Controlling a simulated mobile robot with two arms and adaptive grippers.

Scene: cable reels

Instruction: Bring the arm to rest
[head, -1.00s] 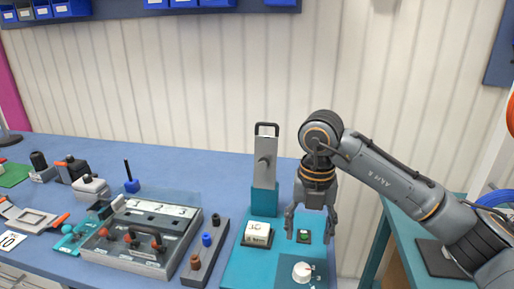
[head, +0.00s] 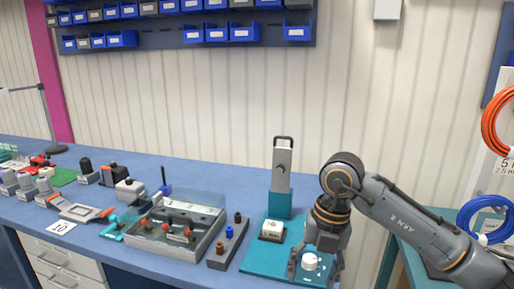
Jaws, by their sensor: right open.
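My right arm comes in from the right side of the head view. Its gripper (head: 314,266) points down over the right part of the teal base plate (head: 262,264), open, with its fingers around or just in front of the white knob (head: 310,261); I cannot tell whether they touch it. The green button seen earlier on the plate is hidden behind the gripper. A grey upright lever device (head: 282,165) stands at the back of the plate, and a white block (head: 272,229) sits on its left part. My left gripper is out of view.
Left of the plate are a strip with coloured knobs (head: 228,240) and a grey box with a clear lid (head: 178,226). Several small devices stand further left on the blue bench (head: 225,178). Orange (head: 494,124) and blue cable coils (head: 484,218) hang at the right. Blue bins line the wall.

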